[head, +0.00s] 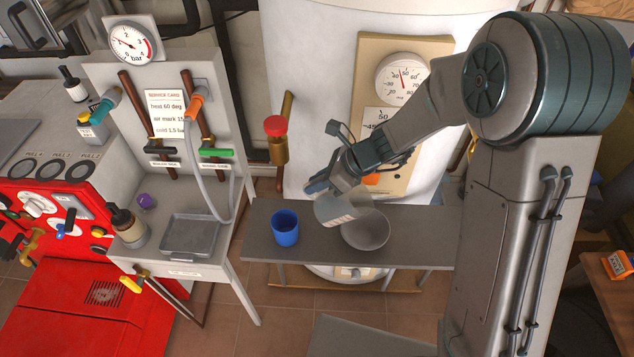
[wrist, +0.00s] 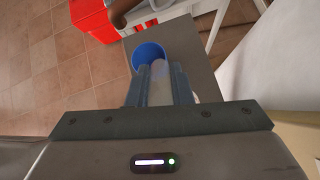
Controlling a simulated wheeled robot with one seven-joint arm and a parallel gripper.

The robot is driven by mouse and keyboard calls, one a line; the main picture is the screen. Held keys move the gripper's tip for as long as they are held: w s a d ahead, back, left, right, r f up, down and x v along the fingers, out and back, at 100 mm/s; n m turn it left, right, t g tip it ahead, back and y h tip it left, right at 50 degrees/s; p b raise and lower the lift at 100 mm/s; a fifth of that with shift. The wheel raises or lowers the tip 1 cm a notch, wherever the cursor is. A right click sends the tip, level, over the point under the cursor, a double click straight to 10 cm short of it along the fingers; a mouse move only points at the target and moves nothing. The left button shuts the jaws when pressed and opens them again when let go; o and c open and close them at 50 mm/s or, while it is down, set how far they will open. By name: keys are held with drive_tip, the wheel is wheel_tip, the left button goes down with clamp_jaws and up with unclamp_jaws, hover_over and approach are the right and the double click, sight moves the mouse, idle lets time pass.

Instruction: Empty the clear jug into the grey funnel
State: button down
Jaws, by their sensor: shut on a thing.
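The clear jug (head: 335,209) is between the fingers of my gripper (head: 322,191), which is shut on it. The jug appears tilted and is held above the bench, overlapping the left rim of the grey funnel (head: 366,231) in the head view. I cannot tell how much liquid is in the jug, and no stream shows. The funnel is a wide grey bowl shape, and its inside looks empty where I see it. In the wrist view the jug (wrist: 160,82) is a pale strip between the two fingers, mostly hidden. The funnel is mostly hidden there.
A blue cup (head: 285,228) stands on the grey bench (head: 420,222) left of the funnel; it also shows in the wrist view (wrist: 148,53). A white boiler tank (head: 320,60) rises behind. A white stand with a grey tray (head: 188,236) is left. The bench's right part is clear.

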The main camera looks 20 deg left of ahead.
sight(330, 194)
drive_tip(key=shift+d+f+y+b, duration=0.25)
drive_tip(key=shift+y+b, duration=0.15)
drive_tip(key=shift+b, duration=0.7)
drive_tip(key=shift+w+d+y+b, duration=0.1)
drive_tip(key=shift+d+y+b, duration=0.4)
drive_tip(key=shift+b, duration=0.9)
drive_tip(key=shift+r+y, duration=0.1)
drive_tip(key=shift+y, duration=0.2)
drive_tip(key=shift+b, duration=0.45)
drive_tip(key=shift+d+f+y+b, duration=0.2)
drive_tip(key=shift+d+y+b, duration=0.1)
drive_tip(key=shift+b, duration=0.2)
drive_tip(key=shift+w+d+g+y+b, duration=0.1)
drive_tip(key=shift+d+g+y+b, duration=0.2)
drive_tip(key=shift+d+y+b, duration=0.45)
drive_tip(key=shift+a+r+b, duration=0.15)
drive_tip(key=shift+b, duration=0.15)
drive_tip(key=shift+r, duration=0.1)
